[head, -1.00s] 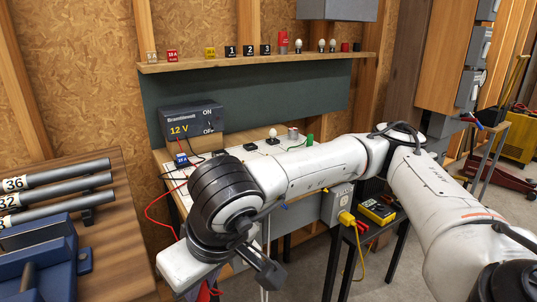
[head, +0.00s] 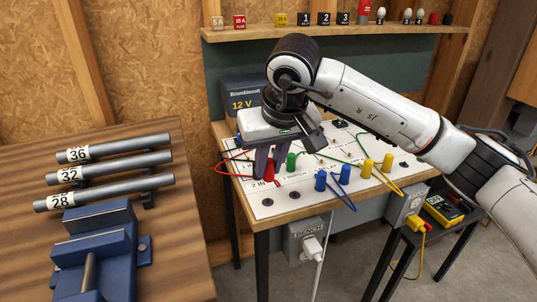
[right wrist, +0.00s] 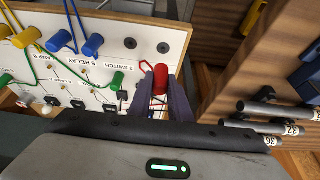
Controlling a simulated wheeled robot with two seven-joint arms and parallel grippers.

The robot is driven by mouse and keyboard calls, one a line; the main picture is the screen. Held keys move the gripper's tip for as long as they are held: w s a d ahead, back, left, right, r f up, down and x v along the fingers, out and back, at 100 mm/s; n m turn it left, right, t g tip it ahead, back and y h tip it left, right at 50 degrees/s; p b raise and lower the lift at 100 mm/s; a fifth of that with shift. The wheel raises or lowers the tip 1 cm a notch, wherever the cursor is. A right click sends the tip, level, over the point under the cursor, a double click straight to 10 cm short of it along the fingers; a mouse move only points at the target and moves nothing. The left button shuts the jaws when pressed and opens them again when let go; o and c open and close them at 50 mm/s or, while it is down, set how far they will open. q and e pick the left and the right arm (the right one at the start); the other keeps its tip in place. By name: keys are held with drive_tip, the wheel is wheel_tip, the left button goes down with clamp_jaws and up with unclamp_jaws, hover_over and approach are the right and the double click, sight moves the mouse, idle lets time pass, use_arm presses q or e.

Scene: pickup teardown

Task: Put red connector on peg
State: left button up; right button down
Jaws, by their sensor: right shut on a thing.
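The red connector (head: 269,171) is between the fingers of my right gripper (head: 268,160), which is shut on it and points down at the white panel (head: 283,207). The red connector also shows in the right wrist view (right wrist: 160,78), standing out between the dark fingertips, with a red wire near it. It is near the "2 IN" marking at the panel's front left. The peg under or beside it is hidden, and I cannot tell whether the connector touches the panel. My left gripper is not in view.
A green connector (head: 291,162), blue connectors (head: 320,181) and yellow connectors (head: 366,168) with wires stand on the panel nearby. The 12 V supply box (head: 240,94) is behind. A wooden bench with a blue vise (head: 95,245) and grey tubes (head: 120,155) is at left.

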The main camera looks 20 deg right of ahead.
sight(268, 175)
drive_tip(key=shift+w+a, duration=0.1)
drive_tip(key=shift+w, duration=0.15)
drive_tip(key=shift+f+b, duration=0.7)
drive_tip(key=shift+f, duration=0.2)
wheel_tip(268, 175, down, 2)
drive_tip(key=shift+f+b, duration=0.25)
drive_tip(key=shift+b, duration=0.6)
drive_tip(key=shift+f, duration=0.3)
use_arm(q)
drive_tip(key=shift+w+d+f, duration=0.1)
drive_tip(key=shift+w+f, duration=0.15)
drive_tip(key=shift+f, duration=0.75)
use_arm(e)
drive_tip(key=shift+s, duration=0.1)
use_arm(q)
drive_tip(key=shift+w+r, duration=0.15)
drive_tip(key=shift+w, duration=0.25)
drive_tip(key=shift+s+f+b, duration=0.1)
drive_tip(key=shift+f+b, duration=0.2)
drive_tip(key=shift+b, duration=0.15)
use_arm(e)
drive_tip(key=shift+f, duration=0.3)
